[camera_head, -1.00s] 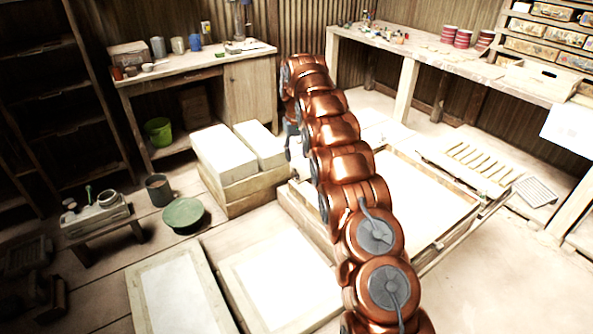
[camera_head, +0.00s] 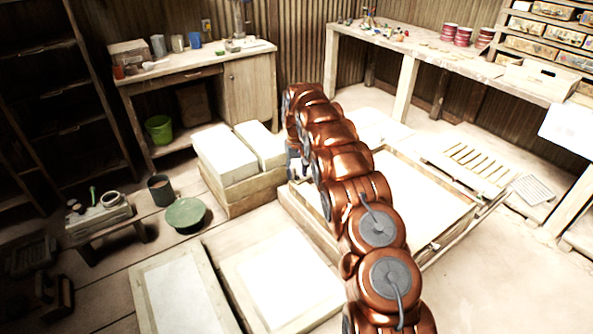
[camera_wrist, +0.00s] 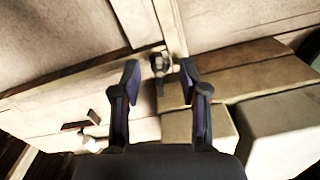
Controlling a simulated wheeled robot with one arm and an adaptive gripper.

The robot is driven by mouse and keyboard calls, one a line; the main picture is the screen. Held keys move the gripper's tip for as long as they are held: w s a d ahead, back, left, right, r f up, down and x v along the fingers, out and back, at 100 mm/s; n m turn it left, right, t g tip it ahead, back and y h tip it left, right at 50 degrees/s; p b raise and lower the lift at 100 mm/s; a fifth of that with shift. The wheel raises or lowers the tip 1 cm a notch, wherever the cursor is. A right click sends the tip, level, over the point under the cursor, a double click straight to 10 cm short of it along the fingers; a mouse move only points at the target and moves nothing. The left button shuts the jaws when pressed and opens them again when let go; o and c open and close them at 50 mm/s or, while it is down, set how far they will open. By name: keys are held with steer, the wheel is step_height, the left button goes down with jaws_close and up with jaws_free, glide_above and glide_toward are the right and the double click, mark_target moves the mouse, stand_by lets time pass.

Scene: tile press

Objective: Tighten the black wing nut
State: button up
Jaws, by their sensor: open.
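My gripper (camera_wrist: 159,72) is open in the wrist view, its two dark fingers pointing away from the camera. A small dark piece, which looks like the black wing nut (camera_wrist: 160,61), sits on the wooden frame (camera_wrist: 168,22) just beyond and between the fingertips. The fingers appear apart from it on both sides. I cannot tell the exact depth between them. In the head view the wing nut is not visible, and my own copper arm hides most of the gripper near the back left corner of the press frame (camera_head: 300,200).
White-topped blocks (camera_head: 228,158) stand just left of the gripper. A green basin (camera_head: 186,214) and a dark bucket (camera_head: 160,188) stand on the floor farther left. In the wrist view a small dark part (camera_wrist: 94,117) lies at lower left. Open floor (camera_head: 500,270) lies at right.

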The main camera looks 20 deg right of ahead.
steer(key=shift+f, duration=0.3)
steer(key=shift+c, duration=0.3)
jaws_close()
